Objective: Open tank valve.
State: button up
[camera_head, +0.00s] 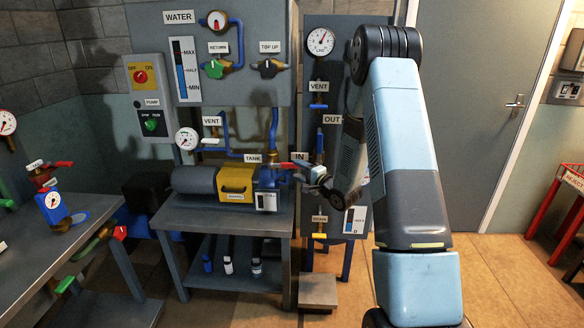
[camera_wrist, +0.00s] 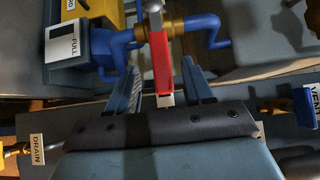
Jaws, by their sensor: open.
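The tank valve shows as a red lever (camera_head: 288,165) beside the TANK label (camera_head: 253,158), at the right end of the pump. In the wrist view the red lever (camera_wrist: 160,60) points toward me, with a pale grey end at the top and a white tip at the bottom. My gripper (camera_head: 308,171) is at the lever from the right. In the wrist view my gripper (camera_wrist: 160,70) is open, with one finger on each side of the lever and a visible gap at each side. The valve body is partly hidden behind the lever.
The yellow and grey pump (camera_head: 238,185) sits on a metal bench (camera_head: 230,219) left of my gripper. Blue pipes (camera_wrist: 205,24) run close behind the lever. A gauge panel (camera_head: 338,70) stands behind my arm. A side table (camera_head: 50,250) with valves is at left.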

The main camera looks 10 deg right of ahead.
aim_at(294, 167)
jog(key=shift+x, duration=2.4)
jog(key=shift+c, duration=0.2)
grip_shut()
jog(key=shift+f, duration=0.1)
jog(key=shift+d, duration=0.2)
